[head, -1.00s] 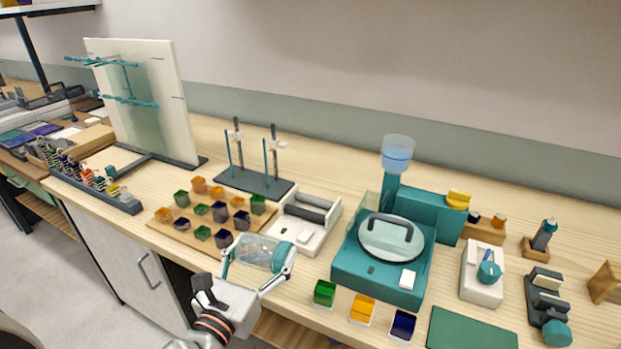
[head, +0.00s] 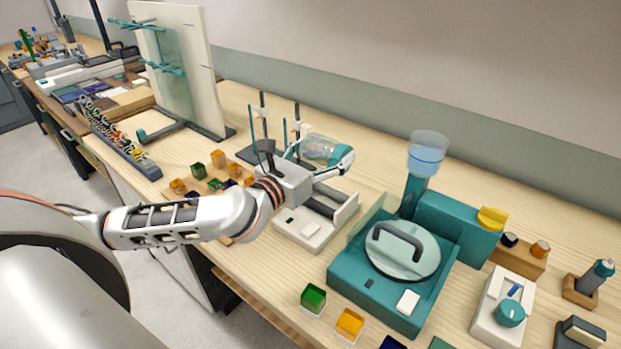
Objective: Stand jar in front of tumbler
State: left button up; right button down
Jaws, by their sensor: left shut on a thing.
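A clear jar (head: 318,147) with a teal lid lies on its side between the fingers of my left gripper (head: 321,155), which is shut on it. In the picture the jar shows above the back end of a white device with dark rollers (head: 308,232), which looks like the tumbler. The jar appears held in the air, but its height is hard to judge. My left wrist and arm cover part of the tumbler's left side. My right gripper is not in view.
A dark stand with upright rods (head: 264,130) is close by the jar's left. A teal machine (head: 380,290) with a water cup (head: 427,155) stands to the right. Small coloured cups (head: 198,170) sit left, partly behind my arm. A green cup (head: 313,298) is near the front edge.

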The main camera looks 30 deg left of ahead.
pick_arm(q)
notch_tip(320, 180, down, 10)
jog(key=shift+r+b, duration=0.25)
jog(key=shift+b, duration=0.7)
jog(key=shift+f, duration=0.1)
jog(key=o, duration=1.5)
jog(key=shift+f, duration=0.1)
